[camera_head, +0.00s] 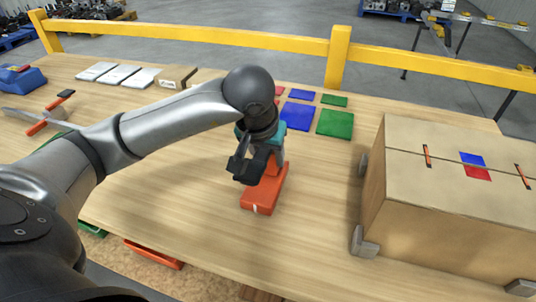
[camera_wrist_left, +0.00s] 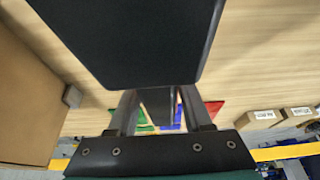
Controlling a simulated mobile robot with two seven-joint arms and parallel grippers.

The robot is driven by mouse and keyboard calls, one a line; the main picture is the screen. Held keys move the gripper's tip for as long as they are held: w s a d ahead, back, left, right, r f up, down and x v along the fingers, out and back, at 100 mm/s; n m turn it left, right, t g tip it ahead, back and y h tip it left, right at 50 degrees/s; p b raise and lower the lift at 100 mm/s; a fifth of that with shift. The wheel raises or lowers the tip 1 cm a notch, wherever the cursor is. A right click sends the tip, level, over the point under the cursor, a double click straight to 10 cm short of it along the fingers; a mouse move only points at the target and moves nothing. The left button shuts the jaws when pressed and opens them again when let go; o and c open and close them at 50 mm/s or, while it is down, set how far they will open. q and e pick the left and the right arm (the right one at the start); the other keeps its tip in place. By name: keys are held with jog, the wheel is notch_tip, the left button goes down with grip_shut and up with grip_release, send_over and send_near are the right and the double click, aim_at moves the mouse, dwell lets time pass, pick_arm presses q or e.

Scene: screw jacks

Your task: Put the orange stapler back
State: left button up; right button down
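The orange stapler (camera_head: 262,195) shows red-orange near the middle of the table in the head view, one end pointing toward me. I cannot tell whether it touches the table. My left gripper (camera_head: 267,160) points down over its far part. In the left wrist view a large dark block (camera_wrist_left: 130,40), probably the shaded stapler, fills the top middle. The fingers of my left gripper (camera_wrist_left: 160,100) stand on either side of a narrower dark part, with slim gaps beside it. Their tips are hidden behind the block, so their grip is not clear. My right gripper is not in view.
A large cardboard box (camera_head: 440,225) with grey corner pieces stands at the right. Blue mats (camera_head: 297,116), green mats (camera_head: 335,123) and small red ones lie behind the gripper. White packets (camera_head: 118,75) and a brown box (camera_head: 175,77) lie far left. A yellow rail (camera_head: 220,36) runs behind.

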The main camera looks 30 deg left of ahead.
pick_arm(q)
jog(key=o, duration=0.5)
jog(key=shift+c, duration=0.2)
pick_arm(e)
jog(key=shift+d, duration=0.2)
pick_arm(q)
jog(key=shift+r, duration=0.15)
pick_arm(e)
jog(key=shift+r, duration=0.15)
pick_arm(q)
jog(key=shift+r+p, duration=0.3)
jog(key=shift+r, duration=0.1)
jog(key=p+v, duration=0.1)
jog(key=v, duration=0.4)
jog(key=shift+s+r, duration=0.15)
jog(key=shift+r, duration=0.05)
jog(key=p+v, duration=0.1)
jog(key=v, duration=0.4)
jog(key=shift+s+r, duration=0.1)
jog(key=shift+s, duration=0.05)
jog(key=shift+s+r, duration=0.15)
jog(key=shift+r, duration=0.1)
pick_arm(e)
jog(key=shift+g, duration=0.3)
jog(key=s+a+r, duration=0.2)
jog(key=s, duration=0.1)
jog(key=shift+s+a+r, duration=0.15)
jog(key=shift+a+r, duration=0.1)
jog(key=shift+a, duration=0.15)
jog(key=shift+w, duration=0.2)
